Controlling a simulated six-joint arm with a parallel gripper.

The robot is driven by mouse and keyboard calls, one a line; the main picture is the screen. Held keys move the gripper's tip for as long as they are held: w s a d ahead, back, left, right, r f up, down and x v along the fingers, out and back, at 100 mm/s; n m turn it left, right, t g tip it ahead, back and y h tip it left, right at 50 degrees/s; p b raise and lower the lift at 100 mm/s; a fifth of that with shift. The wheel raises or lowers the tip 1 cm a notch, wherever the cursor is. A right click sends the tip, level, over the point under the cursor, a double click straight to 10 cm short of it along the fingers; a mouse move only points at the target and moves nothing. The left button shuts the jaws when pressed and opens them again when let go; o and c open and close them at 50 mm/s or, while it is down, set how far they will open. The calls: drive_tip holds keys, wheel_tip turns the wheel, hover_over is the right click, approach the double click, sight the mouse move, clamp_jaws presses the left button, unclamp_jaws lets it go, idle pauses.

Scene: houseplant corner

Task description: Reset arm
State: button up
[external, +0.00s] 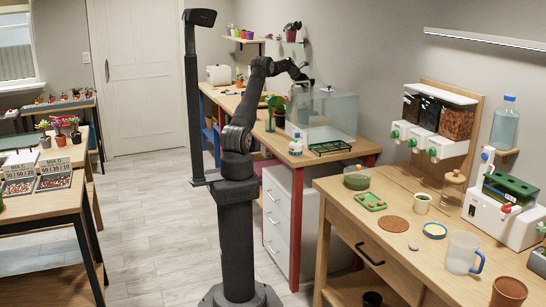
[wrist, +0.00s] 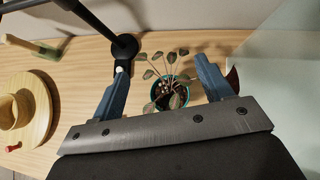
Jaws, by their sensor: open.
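My arm rises from its dark column and reaches over the far wooden bench. My gripper (external: 306,79) is at its end, above the bench and beside the top of a clear box. In the wrist view my gripper (wrist: 162,66) is open, with its two blue-grey fingers spread wide and nothing held. A small leafy plant in a teal pot (wrist: 184,101) shows between and below the fingers. The pot looks to stand on the bench, apart from the fingers.
The clear box (external: 340,112) stands close by on the bench; a pale clear panel (wrist: 280,75) fills the wrist view's right side. A black stand (wrist: 124,46) is near the left finger. A round wooden piece (wrist: 38,112) lies left.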

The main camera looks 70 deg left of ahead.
drive_tip(key=w+d+r+m+h, duration=0.1)
drive_tip(key=w+d+r+m, duration=0.1)
drive_tip(key=w+d+r, duration=0.3)
drive_tip(key=w+d+r+m+h, duration=0.2)
drive_tip(key=w+d+r, duration=0.3)
drive_tip(key=d+r, duration=0.9)
drive_tip(key=d, duration=0.7)
drive_tip(key=shift+r, duration=0.2)
drive_tip(key=shift+w, duration=0.1)
drive_tip(key=s+a+f+n+y, duration=0.1)
drive_tip(key=s+a+f, duration=0.1)
drive_tip(key=a+f, duration=0.3)
drive_tip(key=s+a+f+n, duration=0.1)
drive_tip(key=s+a+f, duration=0.1)
drive_tip(key=a+f, duration=0.4)
drive_tip(key=a, duration=0.5)
drive_tip(key=shift+s+a+f+y, duration=0.15)
drive_tip(key=shift+s+a+y, duration=0.1)
drive_tip(key=shift+y, duration=0.15)
drive_tip(key=shift+d, duration=0.15)
